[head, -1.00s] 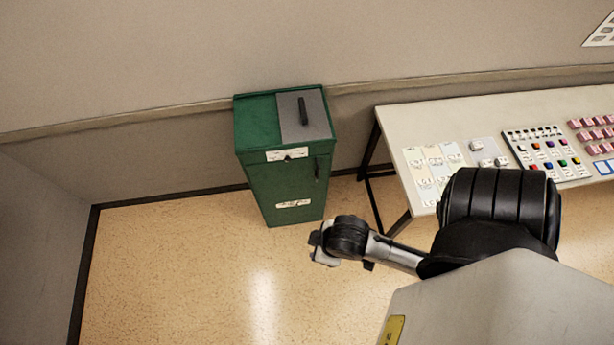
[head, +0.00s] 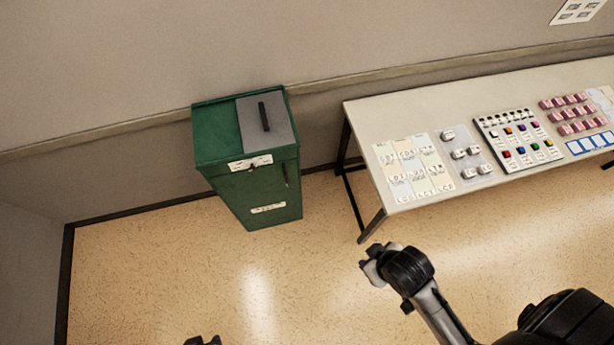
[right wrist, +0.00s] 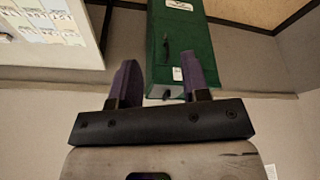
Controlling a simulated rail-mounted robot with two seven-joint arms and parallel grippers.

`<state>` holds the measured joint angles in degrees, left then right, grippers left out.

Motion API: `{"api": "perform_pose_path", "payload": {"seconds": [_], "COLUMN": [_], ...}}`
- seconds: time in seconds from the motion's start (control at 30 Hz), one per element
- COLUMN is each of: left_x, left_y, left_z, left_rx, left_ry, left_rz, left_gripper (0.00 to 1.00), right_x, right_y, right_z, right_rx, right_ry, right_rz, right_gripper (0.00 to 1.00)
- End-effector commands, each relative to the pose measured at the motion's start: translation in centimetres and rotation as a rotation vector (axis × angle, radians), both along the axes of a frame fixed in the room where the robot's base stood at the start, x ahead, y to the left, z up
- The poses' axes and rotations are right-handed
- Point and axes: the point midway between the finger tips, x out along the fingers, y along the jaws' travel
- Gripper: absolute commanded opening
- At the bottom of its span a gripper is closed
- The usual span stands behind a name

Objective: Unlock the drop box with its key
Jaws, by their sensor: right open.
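The green drop box (head: 250,190) stands on the floor against the wall, left of centre in the head view. Its top has a grey panel with a black handle or slot (head: 264,116). Its front has a white label (head: 250,162) with a small dark spot, perhaps the lock, a dark handle (head: 286,176) and a lower label. My right gripper (head: 371,264) is in front of the table, to the right of the box and apart from it. In the right wrist view its two purple fingers (right wrist: 162,62) are open and empty, with the box (right wrist: 184,45) beyond them. I cannot make out a key.
A pale table (head: 390,109) stands right of the box, bearing sheets, small white blocks (head: 466,153), a board with coloured pieces (head: 518,139) and pink blocks (head: 572,113). The floor (head: 165,270) before the box is mostly clear. A dark part shows at the bottom edge.

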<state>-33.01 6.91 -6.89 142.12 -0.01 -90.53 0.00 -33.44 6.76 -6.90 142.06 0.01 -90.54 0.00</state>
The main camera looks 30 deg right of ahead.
Motion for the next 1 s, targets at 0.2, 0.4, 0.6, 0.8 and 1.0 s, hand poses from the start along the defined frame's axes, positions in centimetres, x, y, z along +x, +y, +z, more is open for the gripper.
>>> {"api": "perform_pose_path", "payload": {"seconds": [0.2,0.4,0.6,0.8,1.0], "left_x": [-0.3,-0.3,-0.3,-0.2,-0.2], "left_y": [-0.2,-0.2,-0.1,0.1,0.2], "left_z": [-0.1,-0.1,-2.4,-9.1,-16.0], "left_rx": [-0.006,-0.006,-0.004,0.001,0.006], "left_ry": [0.008,0.008,0.006,0.005,0.006], "left_rz": [0.004,0.004,0.003,-0.001,-0.003], "left_gripper": [0.43,0.43,0.43,0.43,0.43], "right_x": [0.3,0.3,1.1,3.7,6.8], "right_y": [0.1,0.1,-0.1,-0.4,-0.6], "right_z": [0.1,0.2,-1.8,-7.1,-12.1], "right_rx": [0.004,0.002,-0.003,-0.013,-0.032], "right_ry": [-0.007,-0.008,-0.027,-0.094,-0.173], "right_rz": [-0.002,-0.002,0.002,0.007,0.031], "right_gripper": [0.43,0.41,0.33,0.33,0.33]}}
